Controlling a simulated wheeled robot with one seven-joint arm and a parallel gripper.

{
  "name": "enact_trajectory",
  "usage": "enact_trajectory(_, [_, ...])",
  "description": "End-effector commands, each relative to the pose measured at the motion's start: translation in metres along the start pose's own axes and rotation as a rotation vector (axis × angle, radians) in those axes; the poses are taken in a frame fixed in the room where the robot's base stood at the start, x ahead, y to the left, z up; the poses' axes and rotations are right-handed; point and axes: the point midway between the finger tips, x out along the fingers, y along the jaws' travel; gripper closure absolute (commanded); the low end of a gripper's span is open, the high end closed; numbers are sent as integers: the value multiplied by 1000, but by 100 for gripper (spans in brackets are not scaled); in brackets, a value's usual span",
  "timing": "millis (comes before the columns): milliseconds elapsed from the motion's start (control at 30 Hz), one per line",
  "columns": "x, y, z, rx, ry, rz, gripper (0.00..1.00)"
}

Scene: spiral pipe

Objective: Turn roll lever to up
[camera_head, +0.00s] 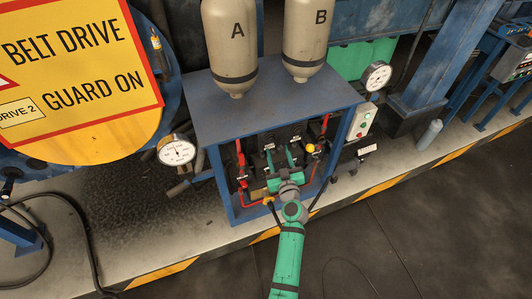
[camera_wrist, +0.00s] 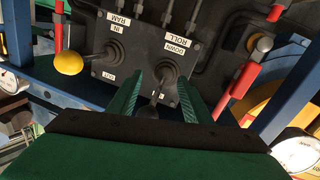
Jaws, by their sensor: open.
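The roll lever (camera_wrist: 160,88) is a dark stick with a black boot, on a dark panel under the upside-down ROLL and DOWN labels. In the wrist view its knob end lies between my gripper's fingers (camera_wrist: 156,100), towards the gripper body. The green fingers are open, one on each side of the lever. I cannot tell whether they touch it. A label at the lever's lower end is partly hidden. In the head view my gripper (camera_head: 283,158) reaches into the blue frame (camera_head: 229,193), and the roll lever cannot be made out there.
The RAM lever (camera_wrist: 114,52) stands beside the roll lever. A yellow ball knob (camera_wrist: 68,62) and red handles (camera_wrist: 243,79) flank the panel. Blue frame posts (camera_wrist: 290,88) stand close on both sides. Tanks A (camera_head: 230,45) and B (camera_head: 305,38) sit above. Open floor (camera_head: 430,220) lies in front.

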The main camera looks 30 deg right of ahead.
Motion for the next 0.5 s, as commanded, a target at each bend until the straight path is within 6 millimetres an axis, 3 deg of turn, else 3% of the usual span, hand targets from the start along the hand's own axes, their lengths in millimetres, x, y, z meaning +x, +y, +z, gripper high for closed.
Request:
enact_trajectory(300, [-66, 23, 5, 1, -7, 34, 55])
enact_trajectory(500, [-94, 27, 6, 1, -8, 41, 55])
